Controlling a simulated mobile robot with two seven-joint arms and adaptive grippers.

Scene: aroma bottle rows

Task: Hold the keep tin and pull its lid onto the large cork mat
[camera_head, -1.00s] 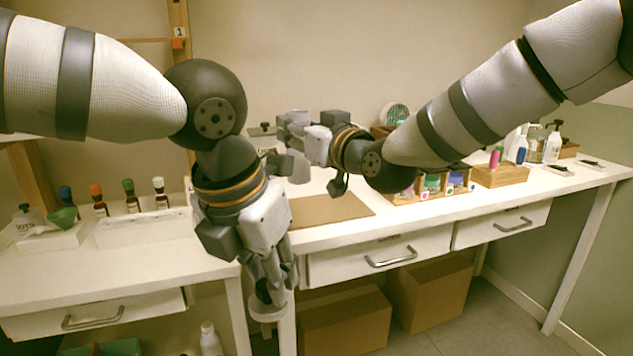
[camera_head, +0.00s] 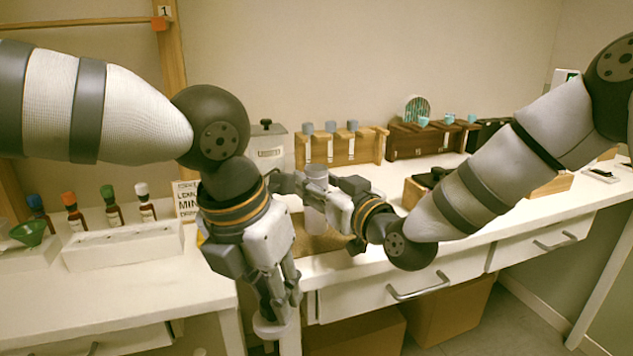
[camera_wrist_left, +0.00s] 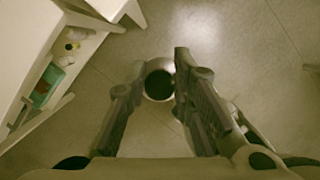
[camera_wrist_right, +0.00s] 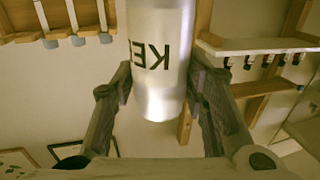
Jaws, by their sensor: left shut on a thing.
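The keep tin (camera_wrist_right: 162,85) is a pale metal cylinder with dark letters, upside down in the right wrist view. Its far part runs out of that picture. My right gripper (camera_head: 300,190) has its fingers closed against both sides of the tin, above the large cork mat (camera_head: 308,262). The arm and gripper cover much of the mat and tin. My left gripper (camera_head: 275,308) hangs in front of the bench edge, shut on the lid (camera_head: 268,328), a pale round disc. In the left wrist view the lid (camera_wrist_left: 159,83) shows a dark round middle between the fingers.
Small capped bottles (camera_head: 110,208) and a white tray (camera_head: 125,247) stand on the left bench. A white canister (camera_head: 268,145) and wooden racks (camera_head: 340,147) stand at the back. Drawer handles (camera_head: 420,286) jut from the front edge. Floor lies below my left gripper.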

